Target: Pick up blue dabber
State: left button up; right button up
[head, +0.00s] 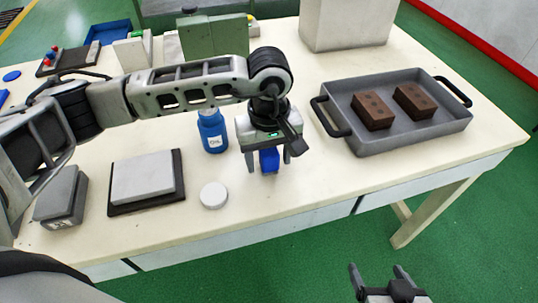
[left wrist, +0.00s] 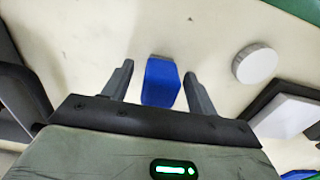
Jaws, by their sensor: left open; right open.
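The blue dabber (head: 269,159) is a small blue block-like piece on the table, under my left gripper (head: 268,168) in the head view. In the left wrist view the blue dabber (left wrist: 161,82) lies between the two fingers of my left gripper (left wrist: 158,85), with pale gaps on both sides. The fingers are open and do not appear to touch it. The gripper body hides part of the dabber in the head view. My right gripper (head: 380,275) is open and empty, low at the bottom of the head view, in front of the table.
A blue bottle labelled OIL (head: 212,133) stands left of the left gripper. A white round lid (head: 214,195) lies nearer the front edge. A grey tray (head: 420,140) with two brown blocks is to the right. A grey slab on a dark mat (head: 172,202) lies left.

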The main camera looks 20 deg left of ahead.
pick_arm(q)
jog(key=shift+f, duration=0.3)
jog(key=c, duration=1.1)
jog(key=shift+o, duration=0.2)
jog(key=shift+r, duration=0.15)
